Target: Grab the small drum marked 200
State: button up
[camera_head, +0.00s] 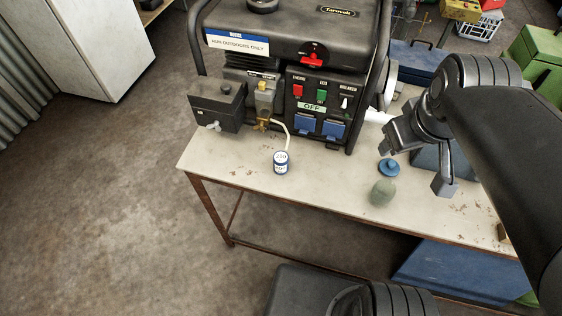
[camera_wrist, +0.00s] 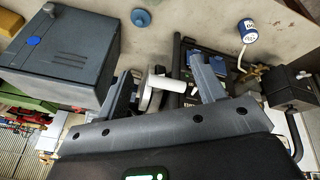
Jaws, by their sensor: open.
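The small drum (camera_head: 281,162) is a white and blue cylinder standing upright on the bench top, in front of the generator. Its marking is too small to read surely. A pale hose runs from the generator's tap down to it. In the wrist view the drum (camera_wrist: 249,31) shows at the upper right, outside my fingers. My gripper (camera_head: 416,166) is open above the right part of the bench, well to the right of the drum. In the wrist view my gripper (camera_wrist: 166,72) has nothing held between its fingers; a white pipe shows beyond them.
The black generator (camera_head: 318,62) stands behind the drum, with a dark box (camera_head: 215,108) at its left. The bench's front edge is close to the drum.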

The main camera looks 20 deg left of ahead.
jog(key=w+a+f+n+g, duration=0.1)
jog(key=w+a+f+n, duration=0.15)
jog(key=a+n, duration=0.4)
jog(key=w+a+f+n+g, duration=0.1)
jog(key=w+a+f+n, duration=0.15)
jog(key=a+n, duration=0.35)
jog(key=n+g, duration=0.3)
jog(key=n, duration=1.1)
send_over(281, 157)
jog(key=f, duration=0.9)
jog(key=shift+w+a+f, duration=0.2)
jog(key=shift+w+f, duration=0.05)
jog(key=shift+f, duration=0.05)
jog(key=shift+a+f, duration=0.2)
notch_tip(281, 157, down, 5)
jog(key=shift+s+r, duration=0.1)
jog(key=shift+r, duration=0.05)
jog(key=shift+s+d+f, duration=0.1)
jog(key=shift+d+f, duration=0.1)
jog(key=shift+f, duration=1.35)
jog(key=shift+s+d+f, duration=0.1)
jog(key=shift+d+f, duration=0.1)
jog(key=shift+f, duration=1.3)
jog(key=shift+w, duration=0.1)
jog(key=c, duration=1.1)
